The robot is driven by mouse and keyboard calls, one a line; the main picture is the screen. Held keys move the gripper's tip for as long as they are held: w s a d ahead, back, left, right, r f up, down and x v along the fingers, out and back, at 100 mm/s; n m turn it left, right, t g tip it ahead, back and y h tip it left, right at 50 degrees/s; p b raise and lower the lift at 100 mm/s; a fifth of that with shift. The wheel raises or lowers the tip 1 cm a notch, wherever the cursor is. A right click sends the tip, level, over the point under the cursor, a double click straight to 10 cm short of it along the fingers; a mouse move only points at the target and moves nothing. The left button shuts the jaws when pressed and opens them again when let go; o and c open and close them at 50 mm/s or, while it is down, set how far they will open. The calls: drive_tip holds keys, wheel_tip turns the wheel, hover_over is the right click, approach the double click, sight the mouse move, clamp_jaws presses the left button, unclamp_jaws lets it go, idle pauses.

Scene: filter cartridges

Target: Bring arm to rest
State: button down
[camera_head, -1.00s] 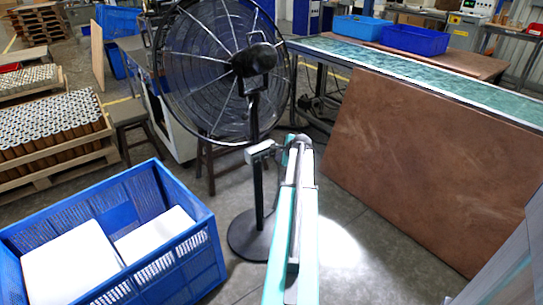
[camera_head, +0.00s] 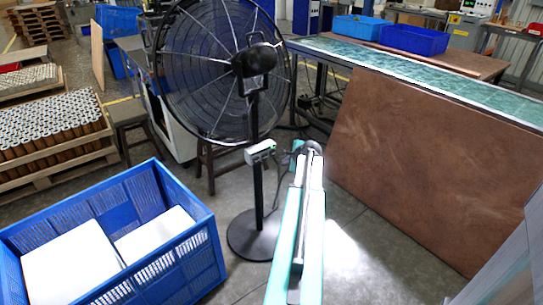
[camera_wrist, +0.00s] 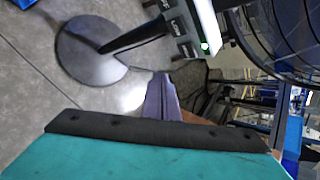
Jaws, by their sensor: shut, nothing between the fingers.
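In the head view my teal and pale grey arm (camera_head: 305,225) reaches forward from the bottom edge and ends to the right of the fan's pole. I cannot make out the fingers in that view. In the wrist view a teal housing with a black bolted edge fills the bottom. Beyond that edge my gripper (camera_wrist: 162,82) shows as one narrow grey-purple shape, its fingers together. Nothing shows between them. The fingers point over the grey floor, with no object touching them that I can see.
A black fan (camera_head: 215,65) stands close left of the arm, with its round base (camera_head: 250,245) on the floor. A blue crate (camera_head: 195,235) is at lower left. A brown board (camera_head: 430,170) leans against a green-topped table (camera_head: 420,75). Open floor lies between.

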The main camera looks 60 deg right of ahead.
idle(0.7)
drive_tip(key=w+a+f+n+g+y+p, duration=0.1)
drive_tip(key=w+a+f+n+g+y, duration=0.15)
drive_tip(key=a+f+n, duration=0.75)
drive_tip(key=w+a+f+m+g+y+p, duration=0.1)
drive_tip(key=w+a+f+y+p, duration=0.15)
drive_tip(key=a, duration=1.55)
drive_tip(key=w+a+f+n+g+y+p, duration=0.1)
drive_tip(key=w+a+f+n, duration=0.35)
drive_tip(key=a, duration=0.95)
drive_tip(key=s+a+f+n+g, duration=0.3)
drive_tip(key=s+a+f+n, duration=0.25)
drive_tip(key=a, duration=0.55)
drive_tip(key=s+a+f+n+g+p, duration=0.1)
drive_tip(key=s+a+n+g+p, duration=0.1)
drive_tip(key=s+a+n, duration=0.3)
drive_tip(key=s+a+f+n+g+h+p, duration=0.1)
drive_tip(key=s+a+n, duration=0.4)
drive_tip(key=s+a, duration=0.6)
drive_tip(key=s+f+g+p, duration=0.1)
drive_tip(key=s+g, duration=0.1)
drive_tip(key=s, duration=0.3)
drive_tip(key=shift+s+a+f+n+g+h, duration=0.2)
drive_tip(key=shift+n+g+h, duration=0.1)
drive_tip(key=shift+n+g, duration=0.1)
